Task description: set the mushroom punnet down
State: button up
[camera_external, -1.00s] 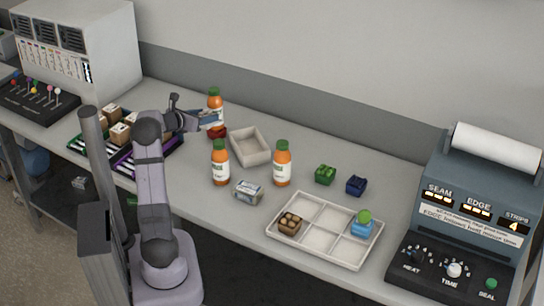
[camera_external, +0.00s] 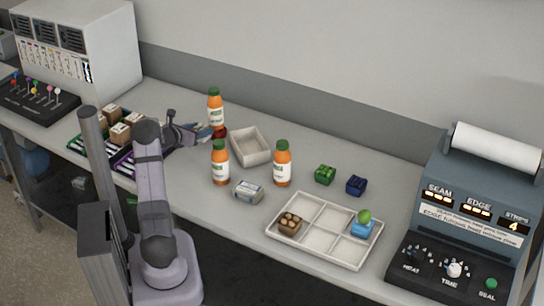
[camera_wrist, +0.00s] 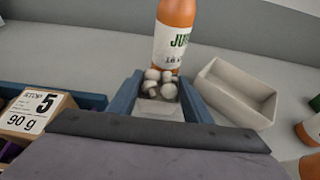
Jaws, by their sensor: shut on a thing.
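The mushroom punnet (camera_wrist: 158,106) is a pale tray heaped with white mushrooms. In the wrist view it sits between the two blue fingers of my gripper (camera_wrist: 160,88), which is shut on it. In the external view my gripper (camera_external: 203,132) is low over the bench, left of the white empty bin and near the back orange juice bottle. The punnet is mostly hidden by the fingers there. I cannot tell whether its base touches the bench.
The empty bin (camera_external: 267,156) is to the right. Two more bottles (camera_external: 220,165) (camera_external: 282,165) stand nearer. A divided tray (camera_external: 320,248) is front right; boxed goods (camera_external: 119,134) are left.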

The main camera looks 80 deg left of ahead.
jog(key=shift+f, duration=1.85)
jog(key=shift+f, duration=0.25)
jog(key=o, duration=1.1)
jog(key=shift+r, duration=0.1)
jog(key=shift+c, duration=0.2)
jog(key=shift+r, duration=0.15)
jog(key=shift+s, duration=0.15)
jog(key=b+v, duration=0.1)
jog(key=v, duration=1)
jog(key=shift+d+b, duration=0.1)
jog(key=shift+b, duration=0.2)
jog(key=shift+s+d+r, duration=0.1)
jog(key=shift+s+d, duration=0.15)
jog(key=shift+o, duration=0.8)
